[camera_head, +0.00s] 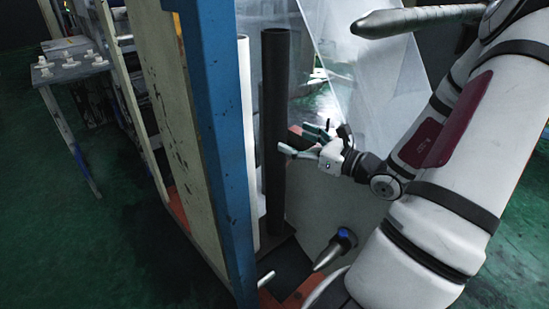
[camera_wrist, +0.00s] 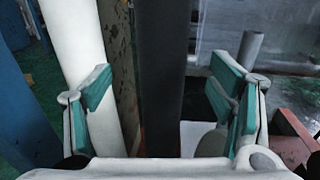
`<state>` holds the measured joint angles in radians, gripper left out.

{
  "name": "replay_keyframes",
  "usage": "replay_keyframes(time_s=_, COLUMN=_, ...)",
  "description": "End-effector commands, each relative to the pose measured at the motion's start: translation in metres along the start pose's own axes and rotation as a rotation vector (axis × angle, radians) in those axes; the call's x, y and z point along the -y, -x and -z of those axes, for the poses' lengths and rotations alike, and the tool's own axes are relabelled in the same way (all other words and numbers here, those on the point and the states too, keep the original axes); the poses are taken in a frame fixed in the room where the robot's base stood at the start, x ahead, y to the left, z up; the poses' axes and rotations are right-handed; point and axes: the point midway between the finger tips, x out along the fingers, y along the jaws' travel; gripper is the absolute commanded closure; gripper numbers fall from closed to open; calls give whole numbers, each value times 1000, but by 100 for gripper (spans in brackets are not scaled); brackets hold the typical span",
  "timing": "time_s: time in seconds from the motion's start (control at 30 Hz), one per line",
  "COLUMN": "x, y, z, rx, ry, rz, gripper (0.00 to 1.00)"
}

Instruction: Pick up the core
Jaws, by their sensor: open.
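A dark upright tube, which looks like the core (camera_head: 275,120), stands inside the frame beside a white upright tube (camera_head: 244,110). My gripper (camera_head: 300,142) is open at the right side of the dark tube, at about its mid-height. In the wrist view the dark core (camera_wrist: 163,50) runs top to bottom between the two spread fingers of my gripper (camera_wrist: 160,90). Gaps show on both sides of it. The white tube (camera_wrist: 75,40) passes behind the left finger. I cannot tell how deep the dark tube is between the fingers.
A blue post (camera_head: 215,120) and a worn cream panel (camera_head: 165,90) stand close on the left. A clear sheet (camera_head: 375,95) hangs behind my arm. A metal spindle with a blue ring (camera_head: 337,247) juts out low on the right. A small table (camera_head: 70,68) stands far left.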

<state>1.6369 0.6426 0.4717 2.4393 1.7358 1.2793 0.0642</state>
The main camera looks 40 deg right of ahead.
Motion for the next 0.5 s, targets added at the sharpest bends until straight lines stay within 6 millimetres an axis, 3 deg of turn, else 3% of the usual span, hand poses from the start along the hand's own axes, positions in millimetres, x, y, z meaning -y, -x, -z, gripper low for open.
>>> replay_keyframes(time_s=0.1, x=0, y=-16, z=1, rx=1, ry=1, rz=-1, gripper=24)
replay_keyframes(time_s=0.37, x=1, y=-34, z=0, rx=1, ry=3, rz=-1, gripper=24)
replay_keyframes(time_s=0.5, x=4, y=-55, z=-2, rx=2, ry=3, rz=-1, gripper=24)
